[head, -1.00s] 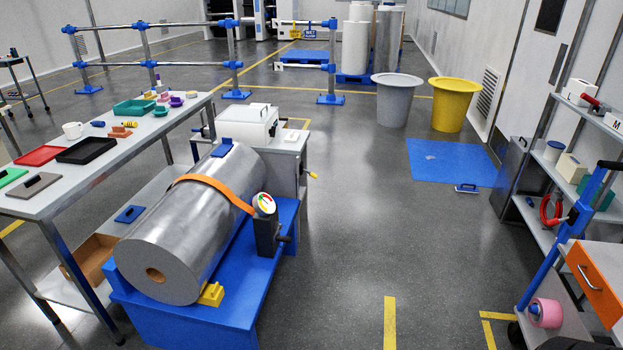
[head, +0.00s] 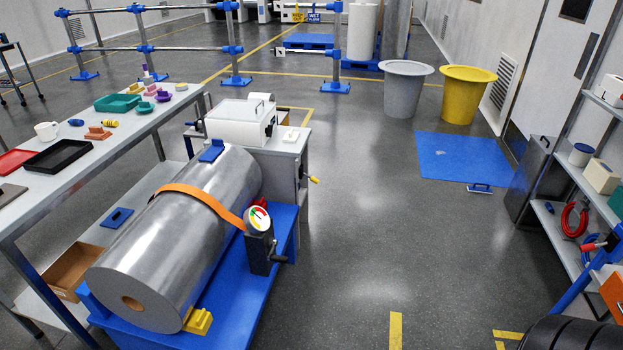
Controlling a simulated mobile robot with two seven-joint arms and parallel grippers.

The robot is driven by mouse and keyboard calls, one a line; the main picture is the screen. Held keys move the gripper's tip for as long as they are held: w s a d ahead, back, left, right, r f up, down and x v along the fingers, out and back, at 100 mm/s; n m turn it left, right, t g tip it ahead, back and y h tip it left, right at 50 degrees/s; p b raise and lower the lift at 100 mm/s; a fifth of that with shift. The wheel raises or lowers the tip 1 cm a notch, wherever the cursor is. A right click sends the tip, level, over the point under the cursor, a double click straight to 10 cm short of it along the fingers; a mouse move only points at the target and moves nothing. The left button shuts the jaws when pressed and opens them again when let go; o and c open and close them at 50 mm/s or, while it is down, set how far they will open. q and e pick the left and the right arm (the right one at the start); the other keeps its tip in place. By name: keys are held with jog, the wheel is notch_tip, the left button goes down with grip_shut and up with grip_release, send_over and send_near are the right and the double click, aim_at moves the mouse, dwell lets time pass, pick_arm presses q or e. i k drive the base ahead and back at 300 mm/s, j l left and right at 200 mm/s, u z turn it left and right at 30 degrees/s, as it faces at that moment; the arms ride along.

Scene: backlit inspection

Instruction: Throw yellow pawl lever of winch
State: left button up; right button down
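The winch (head: 260,252) is a dark block on the right side of the blue cradle (head: 225,322). It has a round coloured gauge on top and a black crank handle pointing right. An orange strap (head: 193,191) runs from it over the large silver roll (head: 165,252). A small red part shows behind the gauge. I cannot make out a yellow pawl lever on the winch; its far side is hidden. Neither of my grippers is in view.
A yellow wedge (head: 198,321) sits at the roll's front end. A bench (head: 118,140) with trays stands left, and a white machine (head: 240,122) stands behind the roll. A black ribbed object (head: 572,334) fills the lower right corner. The floor right of the cradle is clear.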

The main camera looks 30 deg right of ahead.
aim_at(313, 178)
jog(key=i+l, duration=0.4)
jog(key=l, duration=0.15)
jog(key=i+l, duration=0.45)
jog(key=i+l+u, duration=0.1)
jog(key=i+l, duration=0.3)
jog(key=l, duration=0.25)
